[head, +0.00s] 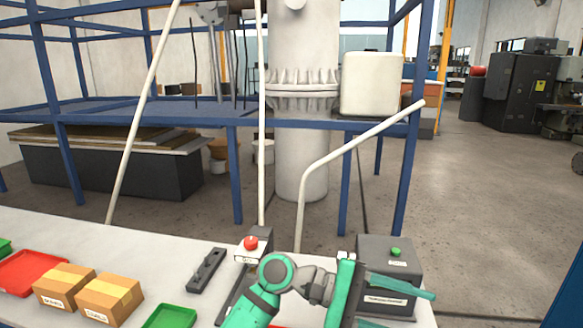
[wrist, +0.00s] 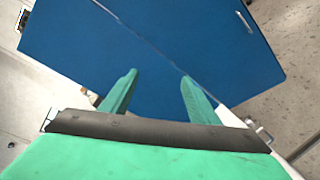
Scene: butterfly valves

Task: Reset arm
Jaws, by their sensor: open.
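My gripper (wrist: 158,84) is open and empty in the wrist view, its two green fingers spread apart above a blue panel (wrist: 150,35). In the head view my green and grey arm reaches up from the bottom middle. My gripper (head: 393,306) there points to the right, with its fingers in front of the grey box with a green button (head: 400,258). I cannot tell whether they touch the box. No butterfly valve can be made out clearly in either view.
The white table (head: 70,232) holds a red tray (head: 28,272), cardboard boxes (head: 108,298), a green tray (head: 170,317) and a red button box (head: 251,248). The floor (head: 490,200) at right is clear.

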